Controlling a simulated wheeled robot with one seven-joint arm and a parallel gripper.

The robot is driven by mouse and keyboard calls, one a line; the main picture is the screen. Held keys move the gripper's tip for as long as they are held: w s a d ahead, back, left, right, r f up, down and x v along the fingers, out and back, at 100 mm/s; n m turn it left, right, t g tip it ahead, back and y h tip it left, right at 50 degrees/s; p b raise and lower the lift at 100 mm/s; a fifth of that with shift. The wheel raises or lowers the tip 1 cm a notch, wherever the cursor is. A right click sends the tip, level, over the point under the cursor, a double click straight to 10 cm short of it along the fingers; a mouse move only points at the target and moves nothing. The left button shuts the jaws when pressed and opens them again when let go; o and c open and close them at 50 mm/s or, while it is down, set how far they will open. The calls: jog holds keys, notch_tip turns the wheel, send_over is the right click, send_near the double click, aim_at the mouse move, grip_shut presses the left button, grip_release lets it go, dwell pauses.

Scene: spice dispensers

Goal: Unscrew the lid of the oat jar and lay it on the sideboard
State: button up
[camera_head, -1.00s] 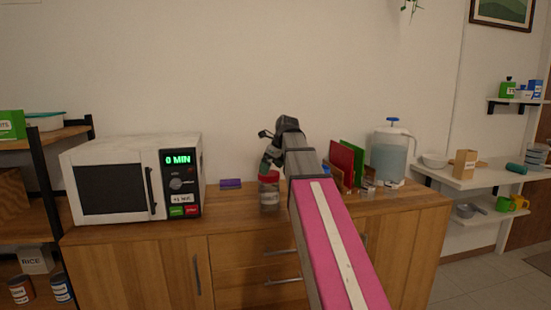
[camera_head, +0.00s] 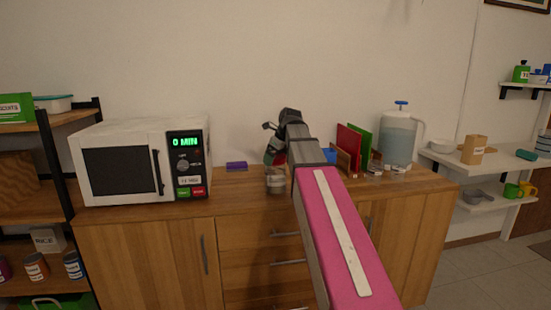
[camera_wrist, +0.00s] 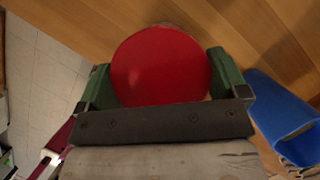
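The oat jar (camera_head: 276,184) is a clear jar on the sideboard (camera_head: 235,190), right of the microwave. Its round red lid (camera_wrist: 160,66) fills the space between the two green fingers of my gripper (camera_wrist: 162,78) in the wrist view. The fingers appear to press on the lid from both sides. In the head view my gripper (camera_head: 274,155) is at the top of the jar, and the lid is partly hidden by it. I cannot tell whether the lid is loose on the jar.
Red and green boards (camera_head: 348,147) and a water dispenser (camera_head: 399,138) stand to the right. Bare sideboard lies between microwave and jar.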

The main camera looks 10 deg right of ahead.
jog(key=n+g, duration=0.1)
jog(key=n, duration=0.1)
jog(key=shift+w+n+y, duration=0.1)
jog(key=shift+n+y, duration=0.2)
jog(key=shift+n, duration=0.1)
jog(key=n, duration=0.2)
jog(key=n+g, duration=0.1)
jog(key=n, duration=0.1)
jog(key=shift+n+g+y, duration=0.3)
jog(key=shift+y, duration=0.1)
jog(key=shift+n+g, duration=0.3)
jog(key=shift+n, duration=0.6)
jog(key=n+g, duration=0.1)
jog(key=n, duration=0.1)
jog(key=shift+r+n, duration=0.1)
jog(key=shift+n, duration=0.2)
jog(key=n+g, duration=0.1)
jog(key=n, duration=0.1)
jog(key=shift+n+h, duration=0.3)
